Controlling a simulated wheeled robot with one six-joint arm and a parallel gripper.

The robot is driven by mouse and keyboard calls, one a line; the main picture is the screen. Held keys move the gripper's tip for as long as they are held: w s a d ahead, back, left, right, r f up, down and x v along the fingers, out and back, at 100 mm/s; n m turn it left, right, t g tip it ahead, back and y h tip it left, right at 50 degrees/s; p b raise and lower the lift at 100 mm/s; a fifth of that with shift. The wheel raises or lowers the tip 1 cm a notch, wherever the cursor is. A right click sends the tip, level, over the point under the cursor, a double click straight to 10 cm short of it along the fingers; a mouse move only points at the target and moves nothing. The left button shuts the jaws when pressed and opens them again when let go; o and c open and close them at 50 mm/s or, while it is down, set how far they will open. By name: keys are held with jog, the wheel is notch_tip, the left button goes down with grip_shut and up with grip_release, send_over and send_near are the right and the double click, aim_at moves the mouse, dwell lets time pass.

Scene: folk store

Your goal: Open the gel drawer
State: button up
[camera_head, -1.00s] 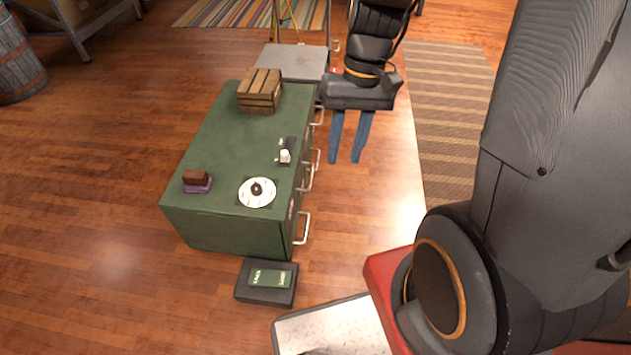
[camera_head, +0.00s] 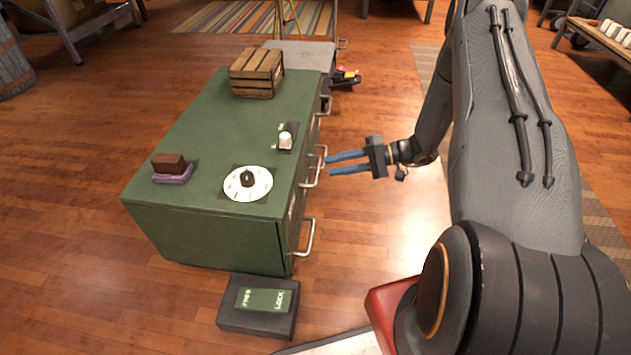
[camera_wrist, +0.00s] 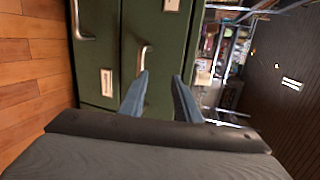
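A green drawer cabinet (camera_head: 225,130) stands on the wood floor, its drawer fronts with metal handles facing right. My gripper (camera_head: 327,163) is open, its two blue fingers pointing left at the cabinet front, close to a middle handle (camera_head: 312,172). In the wrist view the open fingers (camera_wrist: 160,92) point at the drawer fronts. One handle (camera_wrist: 144,58) appears near the left fingertip, apparently not between the fingers. Another handle (camera_wrist: 78,22) is farther left. The drawers look shut. Label cards (camera_wrist: 107,82) are too small to read, so I cannot tell which drawer is the gel one.
On the cabinet top are a wooden crate (camera_head: 257,74), a brown block on a purple base (camera_head: 172,168), a white dial (camera_head: 247,183) and a white knob (camera_head: 286,140). A dark box with a green label (camera_head: 258,304) lies before the cabinet.

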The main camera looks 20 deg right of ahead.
aim_at(317, 169)
notch_tip(317, 169, down, 4)
jog(key=w+d+f+t+b, duration=0.1)
jog(key=w+d+t+b, duration=0.1)
jog(key=x, duration=0.2)
jog(key=b+x, duration=0.1)
jog(key=x, duration=0.2)
jog(key=r+x, duration=0.1)
jog(key=x, duration=0.1)
jog(key=shift+w+a+f, duration=0.1)
jog(key=shift+w+a, duration=0.05)
jog(key=shift+a, duration=0.2)
grip_shut()
